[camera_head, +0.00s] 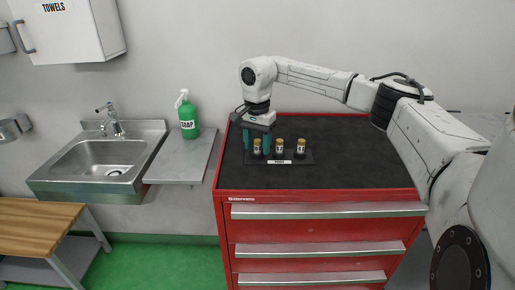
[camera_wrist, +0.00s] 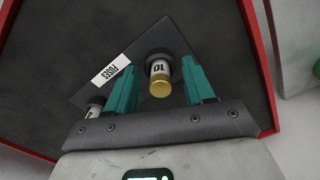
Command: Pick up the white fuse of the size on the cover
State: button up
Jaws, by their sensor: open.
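Three upright fuses with gold caps and pale labelled bodies stand in a row in a dark rack (camera_head: 250,160): a left fuse (camera_head: 257,147), a middle fuse (camera_head: 280,147) and a right fuse (camera_head: 301,149). My gripper (camera_head: 256,142) is open at the left fuse, its teal fingers pointing down. In the wrist view, my gripper (camera_wrist: 158,68) has one finger on each side of a white fuse (camera_wrist: 160,77) marked "10", apart from it. Another fuse (camera_wrist: 95,107) is partly hidden by a finger. No cover with a size on it is in view.
The rack, with a white "FUSES" label (camera_wrist: 111,70), sits on the black top (camera_head: 350,150) of a red tool cabinet (camera_head: 225,205). The top is clear to the right. A side shelf (camera_head: 190,162) with a green soap bottle (camera_head: 188,118) and a sink (camera_head: 103,160) are left.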

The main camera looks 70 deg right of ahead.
grip_shut()
dwell(0.4)
jog(key=shift+r, duration=0.1)
